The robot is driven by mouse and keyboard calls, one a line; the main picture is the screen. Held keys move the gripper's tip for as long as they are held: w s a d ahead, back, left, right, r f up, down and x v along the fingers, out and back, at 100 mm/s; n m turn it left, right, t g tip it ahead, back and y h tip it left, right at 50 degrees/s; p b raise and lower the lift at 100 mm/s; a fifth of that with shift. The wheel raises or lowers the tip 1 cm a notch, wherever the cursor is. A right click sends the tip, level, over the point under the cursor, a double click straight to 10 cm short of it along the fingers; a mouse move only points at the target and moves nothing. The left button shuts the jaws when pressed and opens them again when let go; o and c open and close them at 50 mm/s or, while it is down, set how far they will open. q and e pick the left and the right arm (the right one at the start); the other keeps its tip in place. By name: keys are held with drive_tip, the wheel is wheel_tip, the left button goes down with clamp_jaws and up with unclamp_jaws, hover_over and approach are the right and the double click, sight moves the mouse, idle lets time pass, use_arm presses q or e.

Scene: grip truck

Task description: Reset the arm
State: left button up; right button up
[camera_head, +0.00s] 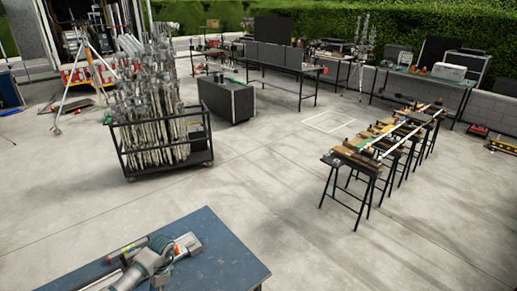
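No gripper of mine can be made out clearly in the head view. A blue-topped table (225,262) stands at the bottom left, cut off by the lower edge. On it lies a grey, jointed-looking piece (150,262) with a pale block and orange marks (187,246) at its upper end. I cannot tell whether this is a tool or a machine part. A slim tube with yellow and red parts (127,248) lies beside it.
A black wheeled cart (155,150) full of metal stands is beyond the table. A dark case (226,100) stands behind it. Trestles (370,170) bearing long bars stand at the right. Loaded benches line the hedge. The concrete floor between is clear.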

use_arm(q)
drive_tip(key=s+d+f+m+t+h+b, duration=0.2)
drive_tip(key=d+f+m+h+b, duration=0.25)
drive_tip(key=d+f+h, duration=1.35)
drive_tip(key=d+f+n+t+y+b, duration=0.25)
drive_tip(key=d+f+n+t, duration=0.25)
drive_tip(key=f+t, duration=0.5)
drive_tip(key=s+a+f+n+g+y+b, duration=0.1)
drive_tip(key=s+a+f+n+y, duration=0.3)
drive_tip(key=s+f, duration=0.65)
drive_tip(key=s+a+f+n+y, duration=0.2)
drive_tip(key=s+a+f+y, duration=0.45)
drive_tip(key=f, duration=0.75)
drive_tip(key=s+f+n+g+y+b, duration=0.1)
drive_tip(key=s+f+g, duration=0.2)
drive_tip(key=s, duration=1.1)
drive_tip(key=s+a+f+g+y, duration=0.1)
drive_tip(key=s+f+g, duration=0.3)
drive_tip(key=s, duration=1)
wheel_tip(320, 180, down, 3)
drive_tip(key=shift+s+a+r+n+b, duration=0.15)
drive_tip(key=shift+s+n+b, duration=0.2)
drive_tip(key=shift+a, duration=0.1)
drive_tip(key=shift+c, duration=1)
drive_tip(key=shift+a, duration=0.15)
drive_tip(key=shift+c, duration=0.3)
use_arm(e)
wheel_tip(320, 180, down, 10)
drive_tip(key=shift+d, duration=0.25)
